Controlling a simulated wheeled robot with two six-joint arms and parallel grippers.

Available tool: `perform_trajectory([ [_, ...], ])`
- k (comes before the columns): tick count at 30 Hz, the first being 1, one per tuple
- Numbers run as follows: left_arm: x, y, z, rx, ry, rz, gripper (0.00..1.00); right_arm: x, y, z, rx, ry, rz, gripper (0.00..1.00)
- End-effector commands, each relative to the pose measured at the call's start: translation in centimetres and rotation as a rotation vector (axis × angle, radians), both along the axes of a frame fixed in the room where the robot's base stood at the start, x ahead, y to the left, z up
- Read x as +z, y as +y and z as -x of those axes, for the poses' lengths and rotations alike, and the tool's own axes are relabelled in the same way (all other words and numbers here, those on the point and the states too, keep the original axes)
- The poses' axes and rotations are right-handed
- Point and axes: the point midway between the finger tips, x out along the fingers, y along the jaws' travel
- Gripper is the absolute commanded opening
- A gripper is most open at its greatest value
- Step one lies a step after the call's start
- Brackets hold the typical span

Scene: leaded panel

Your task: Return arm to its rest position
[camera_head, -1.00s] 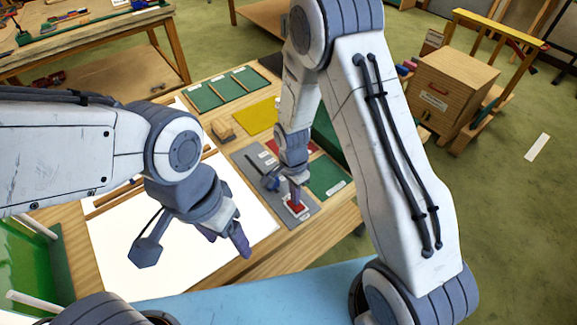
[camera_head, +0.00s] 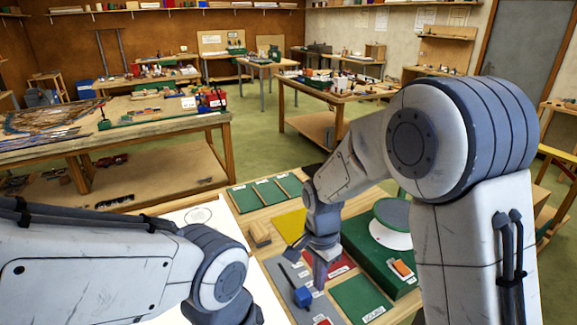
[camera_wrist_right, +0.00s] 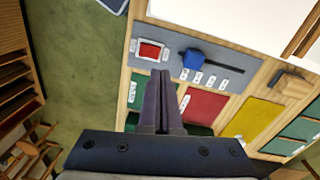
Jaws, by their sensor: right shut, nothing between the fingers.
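My right gripper (camera_head: 319,280) is shut and empty above the grey mat (camera_head: 275,268) on the workbench. In the right wrist view its closed fingers (camera_wrist_right: 160,80) point toward the mat, clear of the things on it. A red piece in a white frame (camera_wrist_right: 150,50) lies on the mat, partly cut off at the bottom of the head view.
Red (camera_wrist_right: 205,104), yellow (camera_head: 290,225) and green (camera_head: 361,300) panels lie on the bench around the mat. A green box with a white round dish (camera_head: 390,228) stands close to my right arm. A wooden block (camera_head: 260,233) lies left of the yellow panel. Other tables stand farther back.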

Motion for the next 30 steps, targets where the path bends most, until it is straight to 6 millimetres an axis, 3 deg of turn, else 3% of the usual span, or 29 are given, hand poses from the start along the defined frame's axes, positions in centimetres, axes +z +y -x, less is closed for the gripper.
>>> perform_trajectory([
  [6, -1.9, 0.0, 0.0, -0.001, 0.0, 0.0, 0.7, 3.6, 3.8, 9.0, 0.676, -0.034, -0.056, 0.0],
  [12, -3.0, 0.0, 0.0, -0.002, 0.0, 0.0, 0.7, 4.7, 4.4, 17.1, 1.274, -0.065, -0.097, 0.0],
  [15, -3.3, 0.0, 0.0, -0.002, 0.0, 0.0, 0.7, 4.6, 4.2, 19.5, 1.464, -0.076, -0.109, 0.0],
  [20, -3.4, 0.0, 0.0, -0.002, 0.0, 0.0, 0.7, 4.6, 4.0, 21.0, 1.597, -0.083, -0.117, 0.0],
  [30, -3.3, 0.0, 0.0, -0.002, 0.0, 0.0, 0.7, 4.6, 4.0, 21.0, 1.603, -0.083, -0.117, 0.0],
])
